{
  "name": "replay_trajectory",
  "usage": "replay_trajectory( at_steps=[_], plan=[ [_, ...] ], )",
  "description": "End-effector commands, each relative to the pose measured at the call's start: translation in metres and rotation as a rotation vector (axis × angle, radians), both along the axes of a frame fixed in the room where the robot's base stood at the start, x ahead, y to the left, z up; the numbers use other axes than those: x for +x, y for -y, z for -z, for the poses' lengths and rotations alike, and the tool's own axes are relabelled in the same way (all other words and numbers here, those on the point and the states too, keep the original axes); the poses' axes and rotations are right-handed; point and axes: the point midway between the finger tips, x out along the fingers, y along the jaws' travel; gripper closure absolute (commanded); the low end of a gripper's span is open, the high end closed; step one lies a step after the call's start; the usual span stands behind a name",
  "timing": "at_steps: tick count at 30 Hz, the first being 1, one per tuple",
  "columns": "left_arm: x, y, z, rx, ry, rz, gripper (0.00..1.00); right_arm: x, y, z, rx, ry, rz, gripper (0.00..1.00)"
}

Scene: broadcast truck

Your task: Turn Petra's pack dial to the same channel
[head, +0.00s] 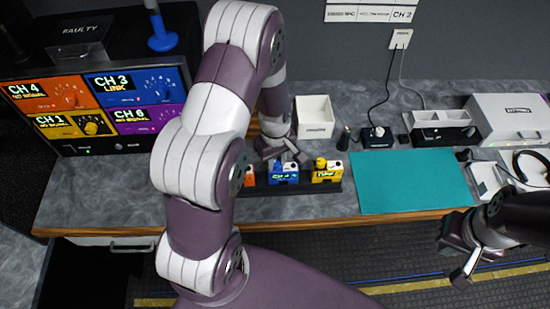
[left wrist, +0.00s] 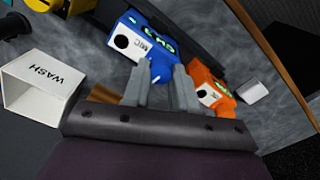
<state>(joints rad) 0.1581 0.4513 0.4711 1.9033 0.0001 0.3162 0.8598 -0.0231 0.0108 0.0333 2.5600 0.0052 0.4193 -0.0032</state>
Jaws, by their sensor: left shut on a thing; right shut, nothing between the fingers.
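Three small packs stand in a dark rack (head: 300,189) at the bench front: orange (head: 250,177), blue (head: 285,178) and yellow (head: 327,175). The blue pack's display seems to read CH 4; the yellow one's is too small to read surely. I cannot tell which is Petra's. My left gripper (head: 279,158) is at the top of the blue pack, shut on its dial, which the fingers mostly hide. In the left wrist view the fingers (left wrist: 163,75) meet the blue pack (left wrist: 140,42), beside the orange pack (left wrist: 212,88). My right gripper (head: 457,258) is shut and empty, off the bench front.
A monitor unit (head: 115,67) at left shows CH 4, CH 3 LINK, CH 1 and CH 6 panels. A teal mat (head: 410,181) lies clear at right. A wall strip (head: 372,14) ends in CH 2.

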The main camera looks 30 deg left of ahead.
Motion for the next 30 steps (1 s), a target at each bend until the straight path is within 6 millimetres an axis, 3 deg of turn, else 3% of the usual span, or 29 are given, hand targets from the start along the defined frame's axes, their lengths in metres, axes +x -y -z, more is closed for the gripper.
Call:
replay_trajectory(
  at_steps=[9, 24, 25, 27, 30],
  plan=[
    [0.0008, -0.0001, -0.0006, 0.000, 0.002, -0.095, 1.00, 0.0000, 0.0000, -0.0009, 0.000, 0.000, 0.000, 1.00],
    [0.0005, 0.0000, -0.0004, 0.000, 0.001, -0.109, 1.00, 0.0000, 0.0000, -0.0010, 0.000, 0.000, 0.000, 1.00],
    [0.0005, 0.0000, -0.0004, 0.000, 0.001, -0.109, 0.66, 0.0000, 0.0000, -0.0010, 0.000, 0.000, 0.000, 1.00],
    [0.0005, 0.0000, -0.0004, 0.000, 0.001, -0.109, 0.46, 0.0000, 0.0000, -0.0010, 0.000, 0.000, 0.000, 1.00],
    [0.0004, -0.0001, -0.0003, 0.000, 0.001, -0.109, 0.46, 0.0000, 0.0000, -0.0009, 0.000, 0.000, 0.000, 1.00]
  ],
)
